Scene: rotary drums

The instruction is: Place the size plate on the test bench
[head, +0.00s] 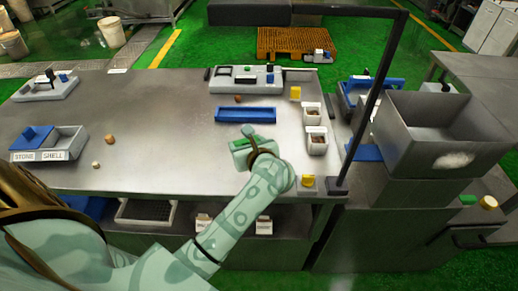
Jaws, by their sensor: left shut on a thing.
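My left arm reaches over the steel bench (185,130), which looks like the test bench. My left gripper (245,146) is near the middle of the bench and is shut on a small green piece (240,147). This may be the size plate, but its shape is mostly hidden by the gripper and wrist. It is close above the bench top; I cannot tell whether it touches. A blue tray (246,115) lies just behind it. My right gripper is not in view.
A grey-white fixture (246,87) stands at the back. Two white bins (317,140) and a dark post (365,115) stand at right, beside a large grey hopper (420,147). A labelled two-part box (72,145) is at left. The bench's left middle is mostly clear.

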